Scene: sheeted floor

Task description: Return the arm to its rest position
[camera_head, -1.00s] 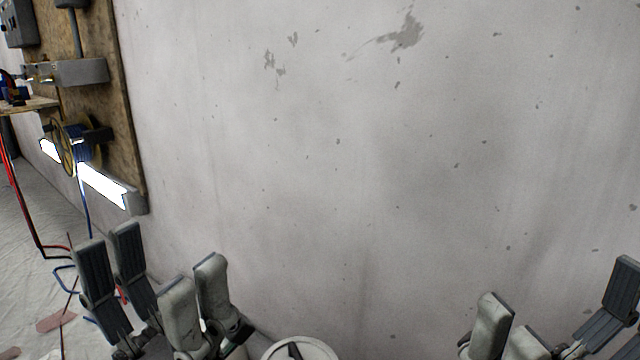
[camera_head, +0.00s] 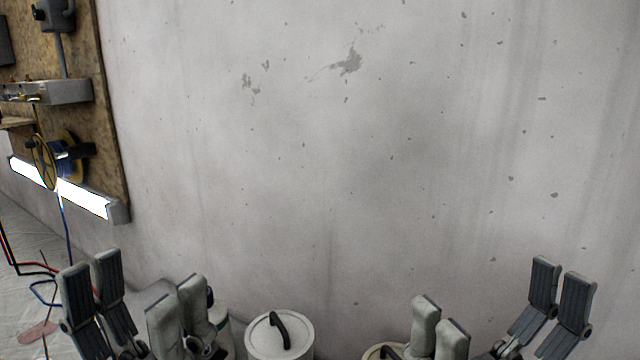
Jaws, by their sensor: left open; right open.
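My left gripper (camera_head: 135,305) is at the bottom left of the head view. Its dark-padded fingers and its pale fingers stand apart with nothing between them. My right gripper (camera_head: 490,310) is at the bottom right, its pale and dark fingers spread wide and empty. Both point upward in the picture, in front of the wall. The arms behind the grippers are cut off by the lower edge of the frame.
A speckled grey wall (camera_head: 350,150) fills most of the view. White lidded containers (camera_head: 262,342) stand low between the grippers. At left are a wooden board (camera_head: 85,130), a bright light bar (camera_head: 75,193), a cable reel (camera_head: 45,162), loose wires and the sheeted floor (camera_head: 20,315).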

